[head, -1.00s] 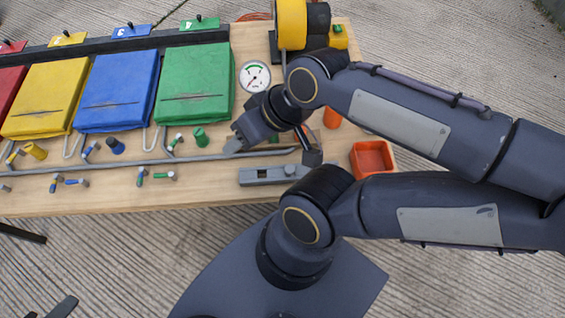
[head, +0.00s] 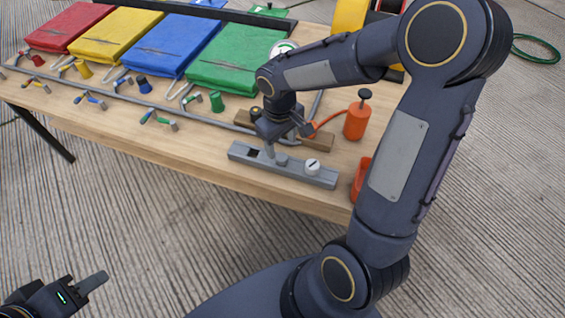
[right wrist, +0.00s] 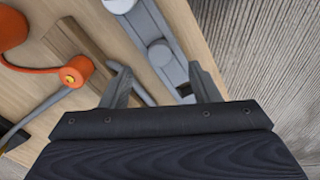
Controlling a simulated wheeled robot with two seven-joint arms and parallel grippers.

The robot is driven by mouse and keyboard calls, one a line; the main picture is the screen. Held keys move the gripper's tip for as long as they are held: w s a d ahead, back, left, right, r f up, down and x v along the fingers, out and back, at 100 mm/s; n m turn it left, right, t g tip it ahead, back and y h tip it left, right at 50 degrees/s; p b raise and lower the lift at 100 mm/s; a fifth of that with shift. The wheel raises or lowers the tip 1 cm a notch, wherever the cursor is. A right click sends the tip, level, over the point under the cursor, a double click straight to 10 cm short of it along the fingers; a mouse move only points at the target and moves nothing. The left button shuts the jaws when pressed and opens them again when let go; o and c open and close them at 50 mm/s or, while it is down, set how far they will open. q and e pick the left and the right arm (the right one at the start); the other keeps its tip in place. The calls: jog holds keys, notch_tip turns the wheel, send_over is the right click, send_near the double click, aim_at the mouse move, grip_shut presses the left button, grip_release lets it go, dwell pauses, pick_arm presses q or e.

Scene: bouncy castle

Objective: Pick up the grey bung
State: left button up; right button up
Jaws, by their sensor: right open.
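A low grey block (head: 325,179) lies along the table's front edge, with a dark square opening at its left. A short round grey knob on it, which looks like the grey bung (head: 281,158), sits between that opening and a white dial. In the right wrist view the bung (right wrist: 160,52) shows just beyond and between the fingertips, apart from them as far as I can tell. My right gripper (head: 287,143) is open and empty above the block; its fingers also show in the right wrist view (right wrist: 157,72). My left gripper (head: 90,285) is low at the left, away from the table.
An orange bottle (head: 355,121) with a tube and a wooden strip (head: 318,141) are close to my right gripper. An orange-red tray (head: 360,178) is partly behind my right arm. Colored bungs, such as the green one (head: 217,101), stand farther left.

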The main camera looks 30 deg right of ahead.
aim_at(282, 157)
notch_tip(282, 157, down, 5)
jog(key=shift+f+b, duration=0.2)
jog(key=shift+b, duration=0.4)
jog(key=shift+c, duration=0.4)
jog(key=c, duration=1)
